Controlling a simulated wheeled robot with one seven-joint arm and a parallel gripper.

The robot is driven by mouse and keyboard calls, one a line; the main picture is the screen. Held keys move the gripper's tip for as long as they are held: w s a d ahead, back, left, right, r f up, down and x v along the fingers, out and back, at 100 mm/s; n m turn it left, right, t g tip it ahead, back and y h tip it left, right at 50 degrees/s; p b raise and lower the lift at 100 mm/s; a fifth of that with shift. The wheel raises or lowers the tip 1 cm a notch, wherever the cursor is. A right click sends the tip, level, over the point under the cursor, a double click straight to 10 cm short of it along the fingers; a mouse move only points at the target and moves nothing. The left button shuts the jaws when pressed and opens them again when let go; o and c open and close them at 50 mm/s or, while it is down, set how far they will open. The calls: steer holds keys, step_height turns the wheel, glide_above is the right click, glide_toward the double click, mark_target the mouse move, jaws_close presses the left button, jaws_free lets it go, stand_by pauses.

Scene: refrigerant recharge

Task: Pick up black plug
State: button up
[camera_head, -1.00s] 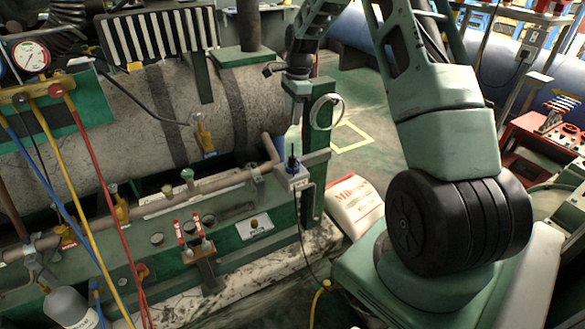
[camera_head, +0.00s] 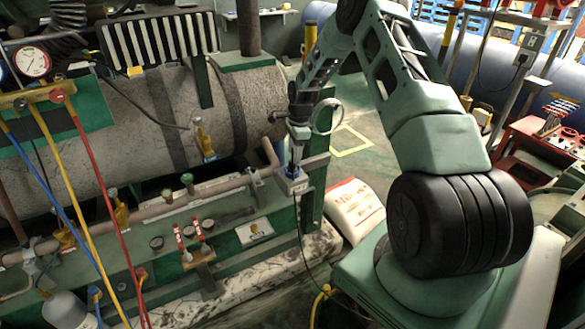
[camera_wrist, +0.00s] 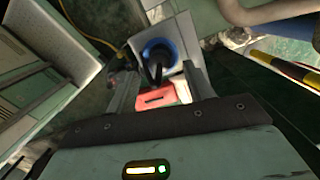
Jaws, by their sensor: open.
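The black plug (camera_wrist: 156,64) stands in a blue ring (camera_wrist: 171,46) on a pale grey box in the wrist view, between my two open fingers and seemingly touching neither. In the head view the grey box (camera_head: 291,184) sits at the right end of the green bench. My gripper (camera_head: 297,146) points down right above that box and hides most of the plug there. In the wrist view my gripper (camera_wrist: 163,78) is open and empty, one finger on each side of the plug.
A green post (camera_head: 312,200) stands close to the right of the box. A white ring (camera_head: 328,115) and a brown pipe (camera_head: 270,152) are near my gripper. A red and white bag (camera_head: 354,207) lies on the floor to the right.

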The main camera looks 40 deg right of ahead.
mark_target(292, 160)
steer(key=f, duration=0.4)
steer(key=shift+w+a+f, duration=0.2)
steer(key=shift+a+f, duration=0.05)
steer(key=shift+a, duration=0.05)
steer(key=c, duration=1)
steer(key=shift+o, duration=0.2)
